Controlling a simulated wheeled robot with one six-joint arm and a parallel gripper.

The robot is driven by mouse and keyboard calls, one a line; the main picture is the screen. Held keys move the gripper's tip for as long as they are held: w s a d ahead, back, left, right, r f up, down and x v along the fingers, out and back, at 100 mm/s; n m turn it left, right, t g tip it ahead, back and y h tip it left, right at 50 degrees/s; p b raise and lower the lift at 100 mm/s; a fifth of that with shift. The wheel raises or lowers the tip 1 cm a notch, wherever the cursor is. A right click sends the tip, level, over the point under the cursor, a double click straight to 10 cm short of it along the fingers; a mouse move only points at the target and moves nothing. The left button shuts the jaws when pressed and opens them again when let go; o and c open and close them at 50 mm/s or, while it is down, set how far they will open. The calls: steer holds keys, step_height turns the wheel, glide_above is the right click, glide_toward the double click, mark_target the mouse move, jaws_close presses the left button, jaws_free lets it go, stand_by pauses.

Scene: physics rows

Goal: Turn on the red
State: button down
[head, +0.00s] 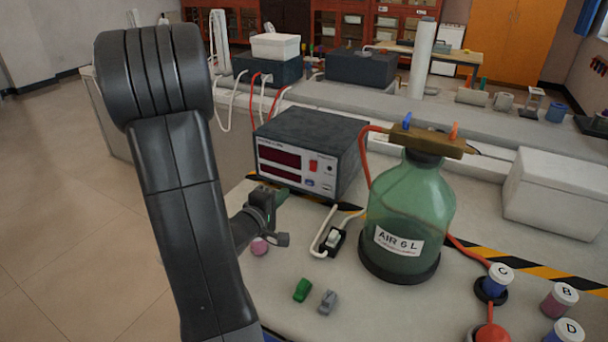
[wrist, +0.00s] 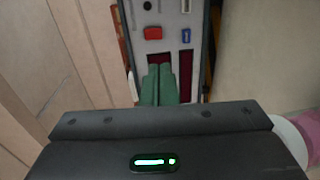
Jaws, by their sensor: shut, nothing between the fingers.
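A dark instrument box (head: 335,135) with a pale front panel stands left of the green bottle. Its panel carries two dark red displays, a red switch (head: 313,166) and a blue switch (head: 309,183). My gripper (head: 284,192) is in front of the panel, its green fingers shut together and empty. In the wrist view the closed fingers (wrist: 159,68) point at the panel, over a display. The red switch (wrist: 152,33) lies just beyond their tips, and the blue switch (wrist: 186,36) is to its right. I cannot tell whether the fingers touch the panel.
A green bottle (head: 410,215) labelled AIR 6 L stands right of the box, with red tubing. A small black switch block (head: 330,242), a green clip (head: 302,290) and a grey clip (head: 327,301) lie in front. Lidded jars (head: 559,300) stand at the right.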

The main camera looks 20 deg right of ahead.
mark_target(312, 170)
steer(key=shift+d, duration=0.1)
steer(key=x, duration=1.4)
steer(key=shift+w+d+p, duration=0.1)
steer(key=shift+p, duration=0.3)
steer(key=v, duration=1.4)
steer(key=shift+b, duration=0.3)
steer(key=shift+f, duration=0.15)
